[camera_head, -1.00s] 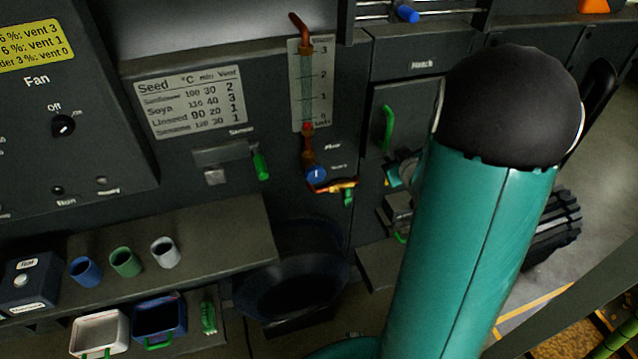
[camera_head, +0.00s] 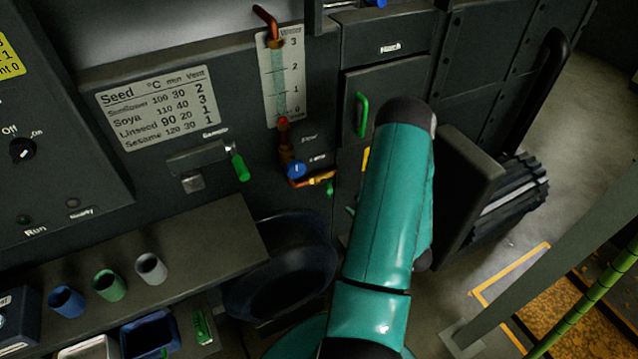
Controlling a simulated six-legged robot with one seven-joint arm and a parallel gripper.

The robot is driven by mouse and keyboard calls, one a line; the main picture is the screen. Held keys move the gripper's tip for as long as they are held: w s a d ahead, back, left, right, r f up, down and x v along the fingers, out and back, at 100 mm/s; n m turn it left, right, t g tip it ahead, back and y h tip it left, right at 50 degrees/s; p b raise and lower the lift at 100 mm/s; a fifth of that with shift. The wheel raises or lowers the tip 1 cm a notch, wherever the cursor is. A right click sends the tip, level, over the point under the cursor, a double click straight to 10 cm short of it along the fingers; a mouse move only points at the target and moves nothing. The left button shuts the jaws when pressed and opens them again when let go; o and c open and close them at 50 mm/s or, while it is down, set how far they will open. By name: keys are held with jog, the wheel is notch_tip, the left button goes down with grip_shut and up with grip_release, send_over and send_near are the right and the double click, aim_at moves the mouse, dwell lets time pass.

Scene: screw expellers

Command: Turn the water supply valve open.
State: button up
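The water gauge (camera_head: 285,80) is a pale scale plate marked 0 to 3 with a tube and copper pipe on the dark machine panel. Below it is a round blue knob (camera_head: 295,169). Lower right of the knob, a short brass pipe with a valve (camera_head: 320,179) carries a small green handle (camera_head: 330,189); its label is too blurred to read. The handle seems to hang down, but its exact angle is hard to tell. My teal arm stands just right of the valve. My gripper is not visible, so whether it is open or shut does not show.
A hatch with a green handle (camera_head: 362,114) is right of the gauge. A green lever (camera_head: 240,167) is to the left. A dark round bowl (camera_head: 280,270) sits below the valve. A shelf (camera_head: 200,240) holds blue, green and grey cups. Open floor lies at right.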

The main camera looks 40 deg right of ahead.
aim_at(330, 186)
jog(key=w, duration=1.3)
jog(key=shift+d+r, duration=0.1)
jog(key=shift+d, duration=0.3)
jog(key=shift+s, duration=0.1)
grip_shut()
